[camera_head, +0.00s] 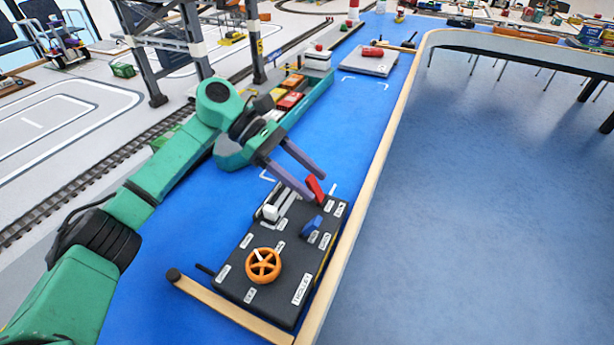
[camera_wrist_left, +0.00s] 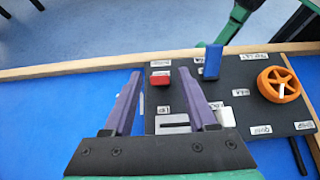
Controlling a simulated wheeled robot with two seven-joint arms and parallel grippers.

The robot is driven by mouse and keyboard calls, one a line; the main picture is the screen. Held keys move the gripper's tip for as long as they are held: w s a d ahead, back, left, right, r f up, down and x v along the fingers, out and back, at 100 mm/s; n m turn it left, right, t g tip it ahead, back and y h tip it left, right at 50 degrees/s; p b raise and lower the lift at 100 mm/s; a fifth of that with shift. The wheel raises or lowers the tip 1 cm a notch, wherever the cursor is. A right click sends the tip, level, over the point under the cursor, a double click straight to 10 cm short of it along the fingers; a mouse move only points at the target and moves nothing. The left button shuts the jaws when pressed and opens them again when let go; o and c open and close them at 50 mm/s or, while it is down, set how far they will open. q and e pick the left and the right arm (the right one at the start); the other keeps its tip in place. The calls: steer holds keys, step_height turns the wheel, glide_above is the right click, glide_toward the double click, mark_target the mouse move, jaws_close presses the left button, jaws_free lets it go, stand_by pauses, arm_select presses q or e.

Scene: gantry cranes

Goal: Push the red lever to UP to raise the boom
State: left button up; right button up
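The red lever (camera_head: 316,187) stands at the far end of the black control box (camera_head: 235,287), leaning up from its top. It also shows in the left wrist view (camera_wrist_left: 160,78). My left gripper (camera_head: 318,186) is above the far end of the box with its fingers apart and empty. In the left wrist view my left gripper (camera_wrist_left: 158,73) has its two purple fingertips on either side of the red lever in the picture. I cannot tell whether a finger touches it. My right gripper is not in view.
The box also carries a blue lever (camera_head: 312,226), a white slider handle (camera_head: 271,212) and an orange wheel (camera_head: 263,265). Wooden edging (camera_head: 352,225) runs along the right of the blue table (camera_head: 345,122). A crane frame (camera_head: 195,45) stands behind my arm.

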arm_select(q)
steer(key=shift+w+a+r, duration=0.2)
steer(key=shift+a+r, duration=0.05)
steer(key=shift+a, duration=0.1)
steer(key=v, duration=1.3)
steer(key=shift+a+r, duration=0.2)
steer(key=shift+r, duration=0.05)
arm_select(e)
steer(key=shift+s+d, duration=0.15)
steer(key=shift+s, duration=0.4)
arm_select(q)
steer(key=shift+w, duration=0.1)
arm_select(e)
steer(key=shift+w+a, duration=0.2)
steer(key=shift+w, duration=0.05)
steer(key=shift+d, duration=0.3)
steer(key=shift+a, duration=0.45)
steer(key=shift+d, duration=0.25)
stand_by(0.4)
